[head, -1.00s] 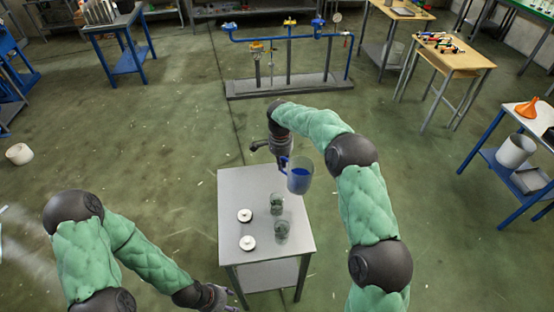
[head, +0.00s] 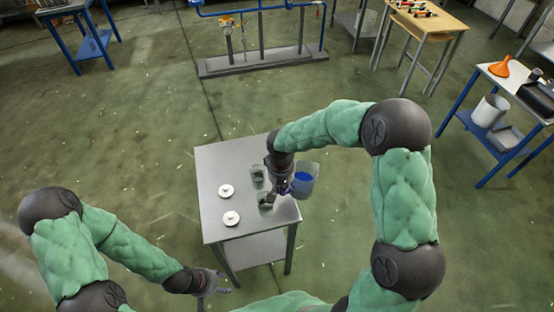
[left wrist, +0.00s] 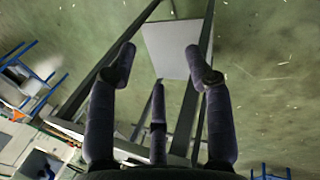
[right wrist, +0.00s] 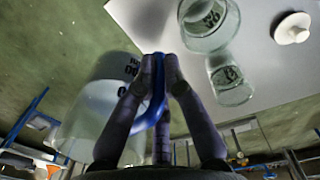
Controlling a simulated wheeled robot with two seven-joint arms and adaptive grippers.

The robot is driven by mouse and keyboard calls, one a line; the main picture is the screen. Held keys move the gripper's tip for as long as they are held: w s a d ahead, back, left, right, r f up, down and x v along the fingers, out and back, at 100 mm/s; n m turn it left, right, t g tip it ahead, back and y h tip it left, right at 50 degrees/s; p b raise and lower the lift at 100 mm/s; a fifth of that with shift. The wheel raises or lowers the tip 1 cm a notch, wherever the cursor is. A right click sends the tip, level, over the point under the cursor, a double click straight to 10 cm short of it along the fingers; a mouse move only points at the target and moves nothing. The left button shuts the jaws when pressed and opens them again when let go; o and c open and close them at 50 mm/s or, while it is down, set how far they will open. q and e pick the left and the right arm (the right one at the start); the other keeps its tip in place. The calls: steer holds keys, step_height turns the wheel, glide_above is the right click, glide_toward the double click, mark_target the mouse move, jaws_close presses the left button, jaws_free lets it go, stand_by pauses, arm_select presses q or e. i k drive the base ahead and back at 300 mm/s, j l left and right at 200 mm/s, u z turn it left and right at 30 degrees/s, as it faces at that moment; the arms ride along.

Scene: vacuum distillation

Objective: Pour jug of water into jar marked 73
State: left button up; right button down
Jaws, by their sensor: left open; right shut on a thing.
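The clear jug (head: 307,172) has a blue interior patch and a blue handle (right wrist: 159,100). My right gripper (head: 286,186) is shut on that handle and holds the jug in the air near the table's right edge, close to the jars. The jug also shows in the right wrist view (right wrist: 95,95); its exact tilt is hard to tell. Two glass jars with dark labels stand on the table: a near jar (head: 265,203), partly behind the gripper, and a far jar (head: 257,174). Their numbers are not legible. My left gripper (head: 214,284) is open and empty, low beside the table's front-left leg.
The small grey table (head: 212,165) holds two white round lids, a far lid (head: 227,191) and a near lid (head: 232,218), left of the jars. A blue pipe stand (head: 262,62) is behind. The floor around the table is clear.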

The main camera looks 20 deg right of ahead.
mark_target(257, 171)
steer(key=i+j, duration=0.1)
steer(key=j, duration=0.3)
steer(key=j+u, duration=0.15)
steer(key=j, duration=0.3)
steer(key=i+j, duration=0.15)
steer(key=j, duration=0.25)
steer(key=i+j+u, duration=0.15)
steer(key=j, duration=0.25)
steer(key=i+j, duration=0.1)
steer(key=j, duration=0.3)
steer(key=k+u, duration=0.05)
